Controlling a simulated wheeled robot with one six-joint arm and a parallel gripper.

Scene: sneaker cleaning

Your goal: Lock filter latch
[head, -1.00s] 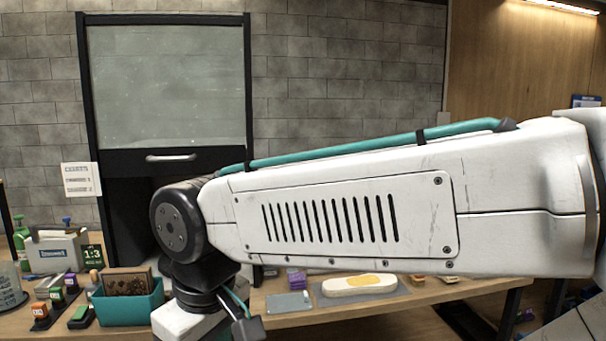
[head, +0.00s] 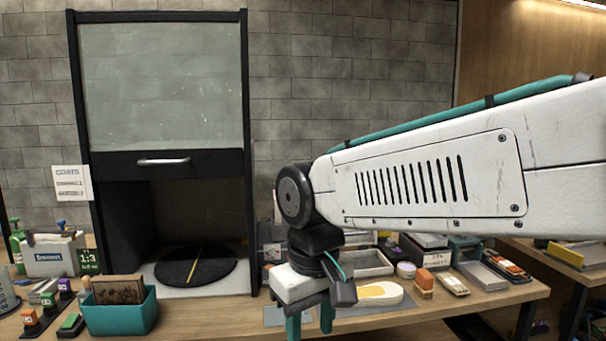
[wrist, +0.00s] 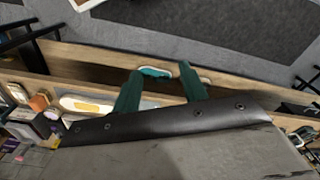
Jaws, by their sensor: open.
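I cannot pick out a filter latch in either view. A black fume-hood-like cabinet (head: 112,190) with a raised glass front (head: 160,85) and a silver bar handle (head: 164,161) stands against the wall. A dark round turntable (head: 215,268) with a yellow strip lies inside it. A dark housing (head: 268,240), partly hidden by my arm, is beside the cabinet's right wall. My gripper (head: 310,322) hangs fingers-down at the bench front, right of the cabinet. Its teal fingers also show in the wrist view (wrist: 160,88), apart and with nothing between them.
A teal bin (head: 125,315) with a brown brush block stands at the front left, near small bottles and a grey caddy (head: 52,255). Several small items crowd the bench's right side.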

